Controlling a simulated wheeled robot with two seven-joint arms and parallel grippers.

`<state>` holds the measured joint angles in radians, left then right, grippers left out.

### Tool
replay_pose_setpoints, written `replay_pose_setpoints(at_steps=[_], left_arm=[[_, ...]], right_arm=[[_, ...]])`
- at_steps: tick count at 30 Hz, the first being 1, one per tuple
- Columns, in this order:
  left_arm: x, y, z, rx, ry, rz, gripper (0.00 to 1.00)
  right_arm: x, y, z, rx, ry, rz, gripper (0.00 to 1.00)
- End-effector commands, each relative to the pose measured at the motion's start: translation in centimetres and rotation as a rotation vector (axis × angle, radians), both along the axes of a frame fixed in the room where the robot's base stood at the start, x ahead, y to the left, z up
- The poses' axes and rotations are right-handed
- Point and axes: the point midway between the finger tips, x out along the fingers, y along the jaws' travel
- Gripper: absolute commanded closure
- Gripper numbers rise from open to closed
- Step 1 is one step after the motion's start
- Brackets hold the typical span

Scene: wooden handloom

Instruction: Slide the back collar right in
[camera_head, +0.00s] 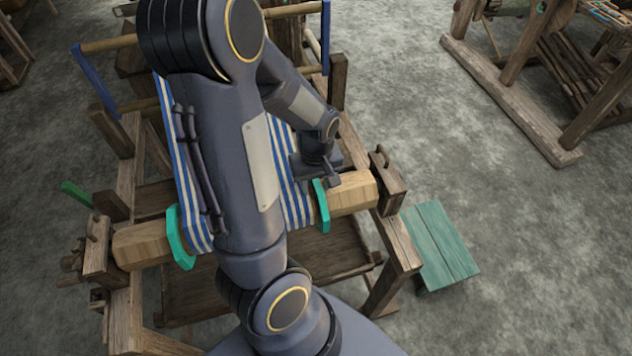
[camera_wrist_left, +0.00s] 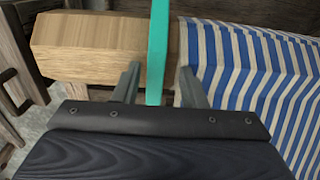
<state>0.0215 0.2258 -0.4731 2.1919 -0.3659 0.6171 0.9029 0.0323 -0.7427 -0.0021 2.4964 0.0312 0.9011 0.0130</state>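The loom's wooden beam (camera_head: 140,243) carries blue-and-white striped cloth (camera_head: 295,195). One green collar (camera_head: 322,207) is around the beam at the cloth's right edge, and another green collar (camera_head: 178,238) is around it at the left edge. I cannot tell which is called the back collar. My left gripper (camera_head: 327,178) is at the right-hand collar. In the left wrist view, its open fingers (camera_wrist_left: 157,78) stand either side of that collar (camera_wrist_left: 157,45), with gaps showing. Bare wood (camera_wrist_left: 90,42) is on the left there, striped cloth (camera_wrist_left: 250,70) on the right. My right gripper is out of view.
Wooden posts (camera_head: 387,180) stand at the beam's right end, with loom framing below. A green bench (camera_head: 440,243) stands on the floor to the right. Another wooden frame (camera_head: 510,95) is at the upper right. Grey floor between them is clear.

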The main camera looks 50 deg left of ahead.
Motion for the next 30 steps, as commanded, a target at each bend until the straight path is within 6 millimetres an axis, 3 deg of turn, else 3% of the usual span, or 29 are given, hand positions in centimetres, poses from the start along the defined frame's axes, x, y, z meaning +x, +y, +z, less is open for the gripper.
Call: replay_pose_setpoints(at_steps=[15, 30], left_arm=[[0.1, 0.1, 7.1, 0.000, -0.004, 0.001, 0.62], [0.0, 0.1, 7.8, 0.000, 0.001, 0.001, 0.62]], right_arm=[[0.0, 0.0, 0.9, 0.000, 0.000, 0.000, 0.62], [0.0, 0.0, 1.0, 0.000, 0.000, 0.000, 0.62]])
